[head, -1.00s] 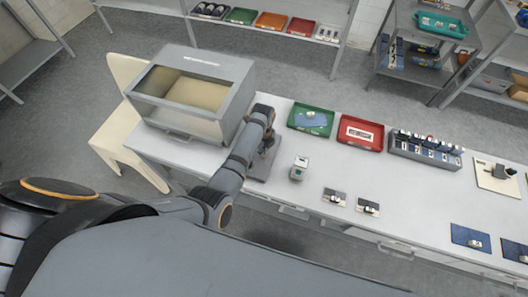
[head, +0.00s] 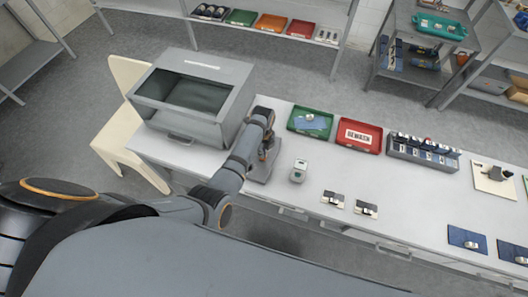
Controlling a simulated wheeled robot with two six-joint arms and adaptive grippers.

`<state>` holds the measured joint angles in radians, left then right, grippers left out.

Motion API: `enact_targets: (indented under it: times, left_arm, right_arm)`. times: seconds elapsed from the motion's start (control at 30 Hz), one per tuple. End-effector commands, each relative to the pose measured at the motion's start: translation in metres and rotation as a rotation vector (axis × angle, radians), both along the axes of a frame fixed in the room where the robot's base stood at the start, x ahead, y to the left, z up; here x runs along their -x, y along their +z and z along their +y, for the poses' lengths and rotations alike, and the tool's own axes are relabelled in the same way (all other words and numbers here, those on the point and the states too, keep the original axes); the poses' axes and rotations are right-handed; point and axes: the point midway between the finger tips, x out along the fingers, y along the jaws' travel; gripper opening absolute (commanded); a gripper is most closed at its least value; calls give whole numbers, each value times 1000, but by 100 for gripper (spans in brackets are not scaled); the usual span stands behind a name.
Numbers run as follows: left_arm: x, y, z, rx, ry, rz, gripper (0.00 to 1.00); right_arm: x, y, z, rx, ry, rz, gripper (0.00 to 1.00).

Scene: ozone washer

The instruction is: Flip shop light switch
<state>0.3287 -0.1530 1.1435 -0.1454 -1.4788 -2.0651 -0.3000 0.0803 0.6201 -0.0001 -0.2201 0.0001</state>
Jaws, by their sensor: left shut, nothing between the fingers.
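My left arm reaches over the white bench, and my left gripper (head: 266,153) is at its end, just right of the grey box. The gripper is shut and empty, low over a grey plate (head: 258,174) on the bench. Any switch there is hidden by the gripper and arm; I cannot make one out clearly, nor tell whether the fingers touch anything. The grey box (head: 206,67) has a large window (head: 185,92) with a dark interior. My right gripper is not in view.
A small grey-green device (head: 299,170) stands right of the gripper. Behind it are a green tray (head: 293,128), a red tray (head: 374,148) and a grey rack (head: 400,155). Two small pads (head: 332,199) lie near the front edge. The bench between them is clear.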

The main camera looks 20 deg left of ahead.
Motion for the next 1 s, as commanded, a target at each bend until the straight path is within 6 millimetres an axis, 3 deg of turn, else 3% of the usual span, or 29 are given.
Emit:
enact_targets:
  times: [0.03,0.33,0.6,1.0]
  left_arm:
    - [0,10,0,0,0,0,0]
    - [-1,34,0,0,0,-2,0]
    - [-1,52,0,0,0,-2,0]
    - [-1,52,0,0,0,-2,0]
  right_arm:
    - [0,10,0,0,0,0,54]
    - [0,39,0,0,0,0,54]
    - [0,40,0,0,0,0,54]
    - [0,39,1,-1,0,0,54]
